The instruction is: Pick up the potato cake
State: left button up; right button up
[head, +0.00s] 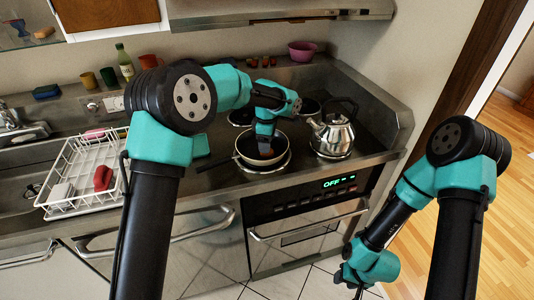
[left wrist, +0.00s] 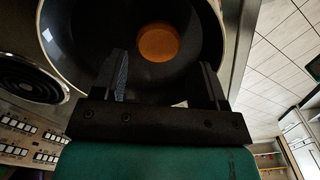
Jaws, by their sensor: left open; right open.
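The potato cake (left wrist: 159,42) is a round orange-brown disc lying inside the dark frying pan (left wrist: 85,50). In the head view the potato cake (head: 266,153) shows only in part under my left gripper. The pan (head: 247,137) sits on a front coil of the hob. My left gripper (left wrist: 168,72) is open and empty, with its fingers reaching over the pan and the cake beyond and between the fingertips. My right gripper (head: 358,288) hangs low in front of the oven, away from the pan.
A metal kettle (head: 333,135) stands on the coil to the pan's right. A white dish rack (head: 85,175) with a red item is at the left. A pink bowl (head: 302,50) and several cups stand at the back. The pan's handle points front-left.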

pick_arm(q)
jog(key=shift+f, duration=2)
jog(key=shift+c, duration=0.2)
jog(key=c, duration=0.6)
